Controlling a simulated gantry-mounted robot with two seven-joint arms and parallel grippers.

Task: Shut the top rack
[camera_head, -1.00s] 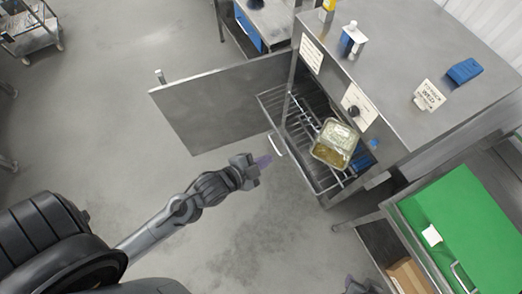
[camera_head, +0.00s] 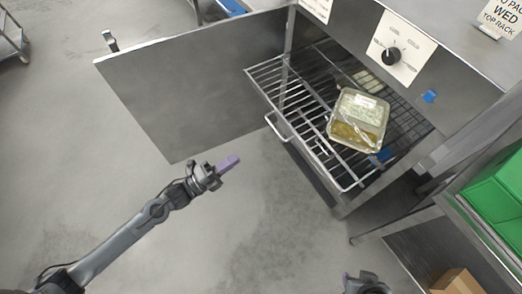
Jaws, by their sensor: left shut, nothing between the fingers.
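The top rack (camera_head: 318,140) is a wire shelf pulled partway out of the steel cabinet, with a handle (camera_head: 279,127) on its front edge. A clear-lidded food container (camera_head: 358,120) with white and yellow-brown contents sits on it. The cabinet door (camera_head: 190,85) hangs wide open to the left. My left gripper (camera_head: 228,163) is shut and empty, with purple fingertips, in front of and below the rack handle, apart from it. My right gripper (camera_head: 367,284) shows only partly at the bottom edge; its fingers cannot be made out.
A control panel with a black knob (camera_head: 391,56) is above the rack. A blue item (camera_head: 384,156) shows near the container.

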